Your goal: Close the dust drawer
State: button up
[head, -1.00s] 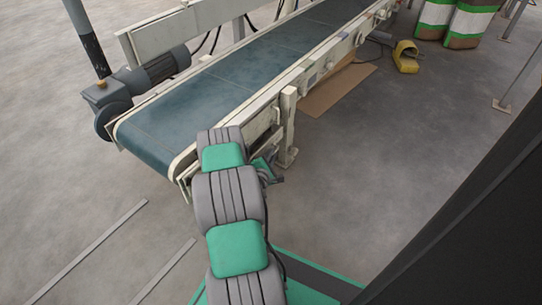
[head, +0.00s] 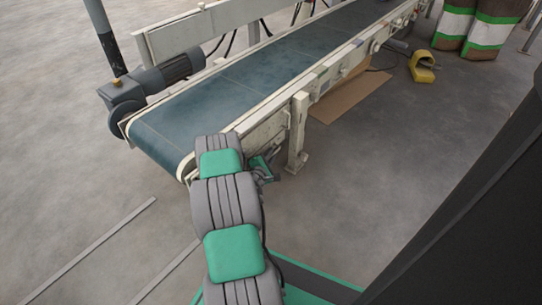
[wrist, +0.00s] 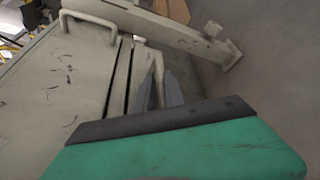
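In the wrist view, a scuffed beige panel with a bar handle (wrist: 88,22) fills the left side. It looks like the dust drawer (wrist: 65,85), though I cannot be sure. Dark narrow gaps run along its right edge beside a pale upright strip. My gripper (wrist: 160,82) shows as two grey fingers just right of these gaps, close to the beige metal; I cannot tell whether they touch it or hold anything. In the head view my arm reaches to the near end of the conveyor, and the drawer is not visible there.
The blue-belted conveyor (head: 240,85) has a grey motor (head: 165,75) at its near left and a beige leg (head: 298,135) at right. A cardboard sheet (head: 350,97), a yellow foot pedal (head: 422,67) and sacks (head: 490,30) lie beyond. Floor right of the leg is open.

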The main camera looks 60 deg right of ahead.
jog(key=shift+r, duration=0.1)
jog(key=p+v, duration=0.3)
jog(key=v, duration=0.4)
jog(key=shift+a, duration=0.4)
jog(key=shift+s, duration=0.15)
